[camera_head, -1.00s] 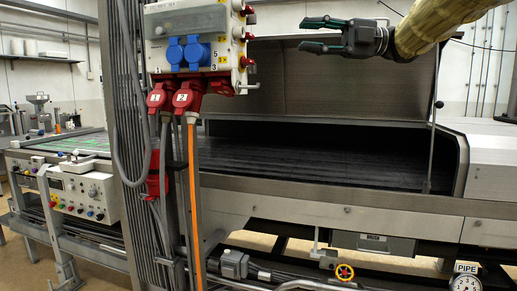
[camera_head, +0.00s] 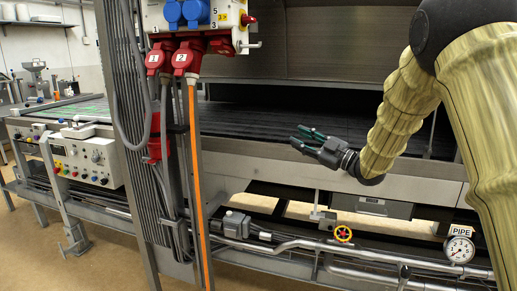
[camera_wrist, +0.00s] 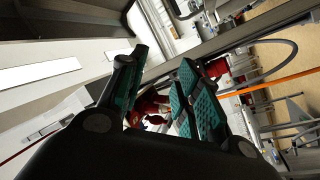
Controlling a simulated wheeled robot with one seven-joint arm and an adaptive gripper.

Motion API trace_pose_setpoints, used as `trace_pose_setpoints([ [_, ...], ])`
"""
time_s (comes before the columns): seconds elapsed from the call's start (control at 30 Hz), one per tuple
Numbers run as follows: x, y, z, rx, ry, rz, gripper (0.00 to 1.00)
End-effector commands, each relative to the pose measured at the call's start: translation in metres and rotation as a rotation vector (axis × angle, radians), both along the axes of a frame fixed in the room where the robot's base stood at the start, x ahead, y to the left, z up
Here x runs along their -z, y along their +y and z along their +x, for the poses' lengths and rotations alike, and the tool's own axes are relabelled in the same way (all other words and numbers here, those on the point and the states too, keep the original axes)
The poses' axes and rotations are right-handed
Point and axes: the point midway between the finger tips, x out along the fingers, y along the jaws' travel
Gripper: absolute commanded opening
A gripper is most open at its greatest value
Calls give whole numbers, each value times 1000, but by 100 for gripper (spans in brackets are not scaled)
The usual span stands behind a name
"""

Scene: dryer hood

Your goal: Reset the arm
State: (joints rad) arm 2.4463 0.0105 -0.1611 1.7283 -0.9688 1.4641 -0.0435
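My gripper (camera_head: 299,139) is at the end of my bent arm, in front of the dryer's opening in the head view. It points left, with its dark fingers and green pads spread apart and nothing between them. The wrist view also shows my gripper (camera_wrist: 163,68) with the green-padded fingers apart and the scene tilted behind them. The dryer hood (camera_head: 310,45) is raised behind my arm, above the dark dryer bed (camera_head: 250,122). My upper arm hides the dryer's right end.
A post with a socket box (camera_head: 222,18), red plugs (camera_head: 187,59) and an orange cable (camera_head: 197,180) stands left of my gripper. A control panel (camera_head: 80,158) is at the left.

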Motion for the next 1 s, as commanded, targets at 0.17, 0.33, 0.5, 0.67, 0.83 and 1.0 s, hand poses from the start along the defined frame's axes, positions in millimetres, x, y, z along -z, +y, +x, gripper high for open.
trace_pose_setpoints([
  [0.17,107,-11,-1,127,205,43,33],
  [0.33,203,-22,-18,245,398,70,33],
  [0.5,295,-34,-50,361,590,82,33],
  [0.67,376,-44,-93,468,773,83,33],
  [0.83,454,-55,-153,579,965,72,33],
  [1.0,521,-64,-224,689,1159,49,33],
])
